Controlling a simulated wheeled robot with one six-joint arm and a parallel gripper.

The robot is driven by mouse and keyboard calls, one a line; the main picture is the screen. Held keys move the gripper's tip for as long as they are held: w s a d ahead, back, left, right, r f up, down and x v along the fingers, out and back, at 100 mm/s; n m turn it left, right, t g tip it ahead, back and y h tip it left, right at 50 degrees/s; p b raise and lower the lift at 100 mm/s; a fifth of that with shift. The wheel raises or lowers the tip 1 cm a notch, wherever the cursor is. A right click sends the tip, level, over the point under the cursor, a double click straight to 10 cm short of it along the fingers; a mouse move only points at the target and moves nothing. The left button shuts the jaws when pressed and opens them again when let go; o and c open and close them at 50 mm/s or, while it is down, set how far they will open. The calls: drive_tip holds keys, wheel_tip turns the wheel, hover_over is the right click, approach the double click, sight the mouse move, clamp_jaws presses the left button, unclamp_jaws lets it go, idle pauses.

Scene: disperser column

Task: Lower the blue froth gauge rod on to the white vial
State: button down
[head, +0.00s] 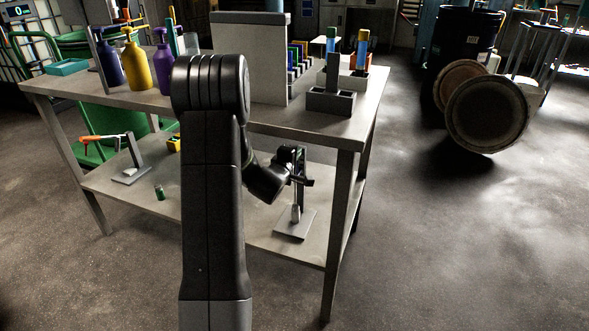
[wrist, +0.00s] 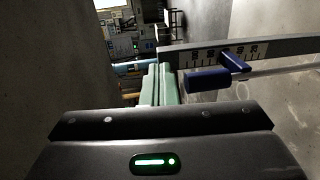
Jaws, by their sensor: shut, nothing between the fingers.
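In the wrist view the blue froth gauge slide (wrist: 208,80) sits beside a grey upright with a printed scale (wrist: 228,50). A blue arm (wrist: 234,63) joins it across the scale, and a thin pale rod (wrist: 285,69) runs from it to the right. My gripper (wrist: 161,84) shows pale green fingers, shut and empty, just left of the blue slide. I cannot tell whether they touch. In the head view my gripper (head: 300,180) is at the upright on the lower shelf. The white vial (head: 295,213) stands below it on the grey base plate (head: 293,229); the blue slide is hidden there.
The lower shelf (head: 155,200) also holds another small stand (head: 131,170) and a small green cylinder (head: 159,192). The table top (head: 300,125) lies above, with its front leg (head: 338,235) to the right of the stand. Pump bottles (head: 135,65) stand on top.

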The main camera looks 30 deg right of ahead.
drive_tip(key=shift+r+p, duration=1.5)
drive_tip(key=shift+p, duration=0.05)
drive_tip(key=f+v, duration=0.1)
drive_tip(key=v, duration=1.5)
drive_tip(key=shift+f+b, duration=0.35)
drive_tip(key=shift+f, duration=0.1)
drive_tip(key=r+x, duration=0.1)
drive_tip(key=x, duration=1)
drive_tip(key=shift+r, duration=0.1)
